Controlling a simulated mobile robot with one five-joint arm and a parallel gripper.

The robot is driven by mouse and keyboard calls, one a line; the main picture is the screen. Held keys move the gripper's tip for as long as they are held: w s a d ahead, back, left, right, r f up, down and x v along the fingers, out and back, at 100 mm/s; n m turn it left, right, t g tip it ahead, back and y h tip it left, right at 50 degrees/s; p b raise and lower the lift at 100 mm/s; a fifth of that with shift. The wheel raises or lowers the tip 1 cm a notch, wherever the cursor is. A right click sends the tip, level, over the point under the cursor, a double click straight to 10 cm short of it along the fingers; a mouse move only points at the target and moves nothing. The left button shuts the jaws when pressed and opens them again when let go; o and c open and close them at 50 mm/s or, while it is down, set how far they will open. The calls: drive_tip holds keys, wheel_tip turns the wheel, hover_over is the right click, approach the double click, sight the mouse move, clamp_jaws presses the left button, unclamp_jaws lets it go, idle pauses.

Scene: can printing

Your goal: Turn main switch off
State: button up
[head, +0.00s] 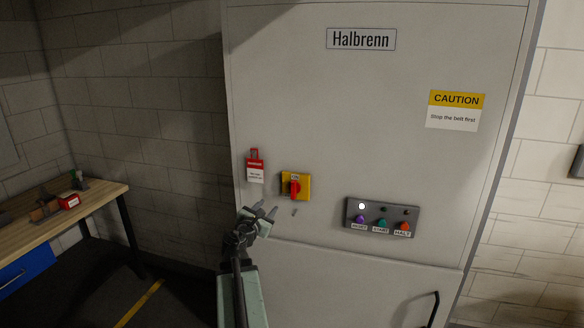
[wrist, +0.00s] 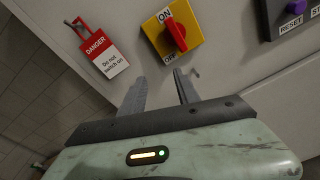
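The main switch is a red rotary handle (head: 295,188) on a yellow plate (head: 306,180) on the grey cabinet front. In the wrist view the red handle (wrist: 175,36) lies along the line between the ON and OFF marks on the yellow plate (wrist: 190,20), its thicker end toward OFF; I cannot tell its exact setting. My gripper (head: 266,209) is just below and left of the switch, apart from it. In the wrist view its two fingers (wrist: 159,79) are spread with nothing between them, pointing up toward the plate.
A red padlock with a DANGER tag (head: 255,167) hangs left of the switch. A small metal hasp or pin (head: 295,212) sits below the plate. A button panel (head: 382,217) with a lit white lamp is to the right. A workbench (head: 60,210) stands at far left.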

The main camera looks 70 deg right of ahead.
sight(293, 185)
drive_tip(key=s+d+r+n+h, duration=0.1)
drive_tip(key=s+d+r+n, duration=0.3)
drive_tip(key=s+r, duration=0.15)
drive_tip(key=d, duration=0.5)
drive_tip(key=d+f, duration=0.1)
drive_tip(key=d, duration=0.1)
drive_tip(key=shift+w+d+p, duration=0.1)
drive_tip(key=shift+d+p, duration=0.15)
drive_tip(key=shift+p, duration=0.1)
clamp_jaws()
